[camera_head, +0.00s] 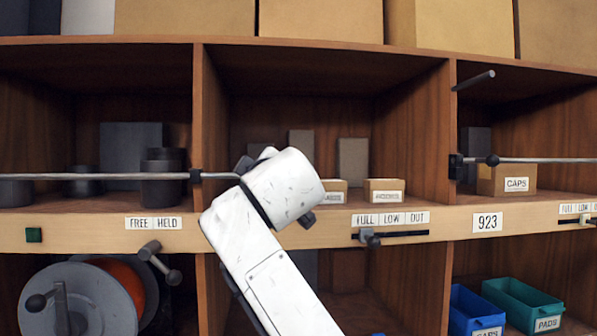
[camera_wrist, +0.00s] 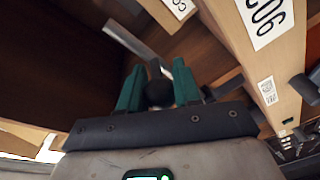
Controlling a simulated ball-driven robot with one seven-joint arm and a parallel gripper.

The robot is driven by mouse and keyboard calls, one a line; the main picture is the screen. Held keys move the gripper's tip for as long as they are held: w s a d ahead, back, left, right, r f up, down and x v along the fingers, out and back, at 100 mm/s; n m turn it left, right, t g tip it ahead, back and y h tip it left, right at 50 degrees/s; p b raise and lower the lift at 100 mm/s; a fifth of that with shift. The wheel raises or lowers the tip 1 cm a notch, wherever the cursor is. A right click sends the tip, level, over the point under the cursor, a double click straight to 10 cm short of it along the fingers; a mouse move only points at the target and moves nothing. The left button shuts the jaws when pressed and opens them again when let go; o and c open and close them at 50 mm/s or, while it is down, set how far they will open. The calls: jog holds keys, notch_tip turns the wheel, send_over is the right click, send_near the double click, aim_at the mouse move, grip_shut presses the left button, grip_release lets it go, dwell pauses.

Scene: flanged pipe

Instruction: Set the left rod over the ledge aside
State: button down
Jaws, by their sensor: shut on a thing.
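The left rod (camera_head: 100,177) is a thin grey bar lying level across the front of the left bay in the head view. It passes a small dark bracket (camera_head: 195,176) on the upright, and its right end disappears behind my white wrist. In the wrist view, the green fingers of my gripper (camera_wrist: 158,88) are closed around a dark round knob (camera_wrist: 159,93), which appears to be the rod's end. My wrist hides the fingertips in the head view. The ledge (camera_head: 85,231) is the pale wooden front strip below the rod.
A second rod (camera_head: 545,160) with a black ball crosses the right bay from another bracket (camera_head: 457,166). A grey peg (camera_head: 474,80) juts out above it. Dark cylinders (camera_head: 162,178) stand behind the left rod. A slider (camera_head: 370,238) and a knobbed handle (camera_head: 160,262) project at the ledge.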

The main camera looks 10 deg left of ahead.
aim_at(231, 178)
jog(key=shift+s+a+f, duration=0.2)
jog(key=shift+a, duration=0.5)
jog(key=shift+s+a+f, duration=0.15)
jog(key=shift+a, duration=0.6)
jog(key=shift+s+a+f, duration=0.2)
jog(key=shift+a, duration=0.5)
jog(key=c, duration=0.8)
grip_release()
jog(key=shift+r, duration=0.1)
jog(key=shift+d+r, duration=0.1)
jog(key=b+v, duration=0.3)
jog(key=v, duration=0.7)
jog(key=shift+s+d, duration=0.15)
jog(key=shift+s, duration=0.15)
